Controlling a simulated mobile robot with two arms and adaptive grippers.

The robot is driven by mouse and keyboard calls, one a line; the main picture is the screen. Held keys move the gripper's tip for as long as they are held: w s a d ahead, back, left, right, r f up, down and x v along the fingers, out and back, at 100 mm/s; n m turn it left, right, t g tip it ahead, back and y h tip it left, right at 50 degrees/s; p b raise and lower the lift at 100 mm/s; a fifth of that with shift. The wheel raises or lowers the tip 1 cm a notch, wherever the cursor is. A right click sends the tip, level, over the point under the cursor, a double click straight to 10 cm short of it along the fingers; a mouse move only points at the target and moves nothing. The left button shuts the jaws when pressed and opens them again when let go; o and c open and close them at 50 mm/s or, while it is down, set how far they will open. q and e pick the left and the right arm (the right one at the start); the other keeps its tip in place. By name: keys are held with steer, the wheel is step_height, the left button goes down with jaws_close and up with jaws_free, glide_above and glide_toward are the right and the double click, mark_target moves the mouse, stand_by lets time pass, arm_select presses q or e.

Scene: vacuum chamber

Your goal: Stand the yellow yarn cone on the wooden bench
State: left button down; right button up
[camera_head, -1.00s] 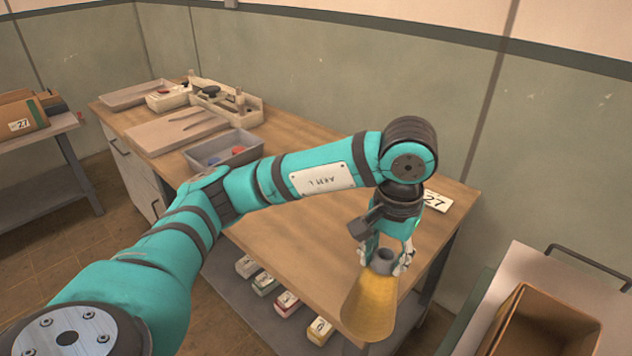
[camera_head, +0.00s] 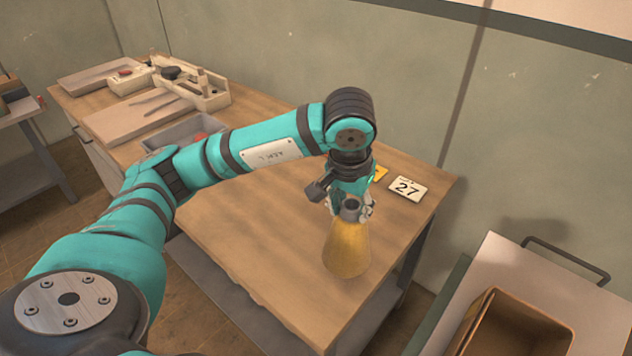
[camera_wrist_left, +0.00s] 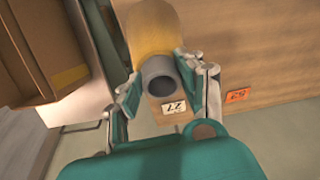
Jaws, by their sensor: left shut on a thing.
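The yellow yarn cone (camera_head: 347,250) is upright, its grey tube top (camera_head: 351,205) pointing up. My left gripper (camera_head: 350,212) is shut on the cone near its top. The cone appears over the front right part of the wooden bench (camera_head: 260,230); I cannot tell whether its base touches the bench top. In the left wrist view the cone (camera_wrist_left: 155,35) and its grey tube end (camera_wrist_left: 160,80) lie between the two fingers (camera_wrist_left: 165,85). My right gripper is not in view.
A white "27" card (camera_head: 407,188) lies near the bench's back right. A grey tray (camera_head: 187,132), a wooden board (camera_head: 135,118) and a cream tool holder (camera_head: 200,90) fill the far left. A cart with a brown box (camera_head: 515,325) stands at the right.

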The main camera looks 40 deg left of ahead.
arm_select(q)
steer(key=w+a+f+p, duration=0.2)
steer(key=a, duration=0.3)
steer(key=w+a+f+p, duration=0.2)
steer(key=a+p, duration=0.1)
steer(key=a, duration=0.2)
steer(key=shift+w+f, duration=0.3)
steer(key=shift+w, duration=0.05)
steer(key=shift+d, duration=0.1)
steer(key=c, duration=1.2)
jaws_free()
steer(key=shift+f, duration=0.15)
steer(key=shift+c, duration=0.2)
steer(key=o, duration=0.4)
steer(key=shift+o, duration=0.2)
